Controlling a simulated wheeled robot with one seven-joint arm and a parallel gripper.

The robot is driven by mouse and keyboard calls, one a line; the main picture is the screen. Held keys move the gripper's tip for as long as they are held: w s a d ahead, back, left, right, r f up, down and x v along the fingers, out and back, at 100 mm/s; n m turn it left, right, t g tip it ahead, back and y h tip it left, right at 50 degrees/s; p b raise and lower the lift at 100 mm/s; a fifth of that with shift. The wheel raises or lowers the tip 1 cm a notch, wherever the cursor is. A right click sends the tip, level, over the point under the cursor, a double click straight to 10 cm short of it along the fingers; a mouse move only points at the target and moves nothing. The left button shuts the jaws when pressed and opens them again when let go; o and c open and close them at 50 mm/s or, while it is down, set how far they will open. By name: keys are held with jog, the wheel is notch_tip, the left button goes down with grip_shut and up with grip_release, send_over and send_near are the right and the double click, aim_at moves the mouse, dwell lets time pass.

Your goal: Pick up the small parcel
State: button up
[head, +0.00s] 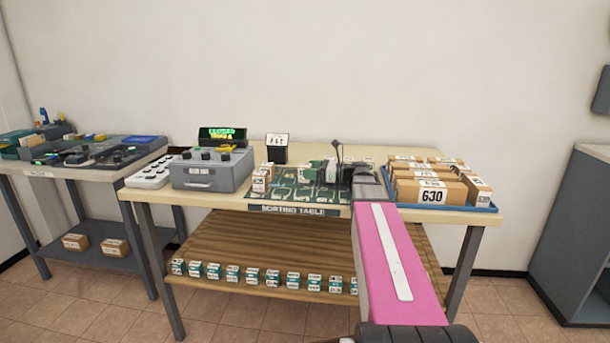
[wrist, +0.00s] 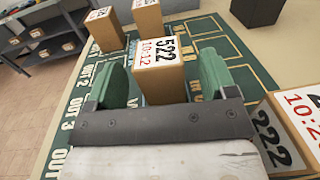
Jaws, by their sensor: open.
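A small brown parcel (wrist: 160,82) with a white label reading 522 and 10:12 stands on the green mat (wrist: 205,28) in the wrist view. My gripper (wrist: 163,82) is open, with a green pad on either side of this parcel and a visible gap on both sides. In the head view my gripper (head: 328,171) is low over the mat on the sorting table, and it and my arm hide much of what is there. Two more small parcels, one at the far left (wrist: 104,30) and one beside it (wrist: 147,17), stand beyond in the wrist view.
A parcel labelled 222 (wrist: 275,143) is close on the right in the wrist view. In the head view a blue tray (head: 482,209) of larger parcels stands right of my arm. A grey machine (head: 211,171) stands on the left. Several small boxes (head: 252,275) line the lower shelf.

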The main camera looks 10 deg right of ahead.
aim_at(301, 168)
jog(key=x, duration=0.3)
jog(key=shift+w+a, duration=0.15)
jog(key=shift+a, duration=0.2)
jog(key=c, duration=1)
jog(key=shift+c, duration=0.2)
jog(key=shift+r, duration=0.15)
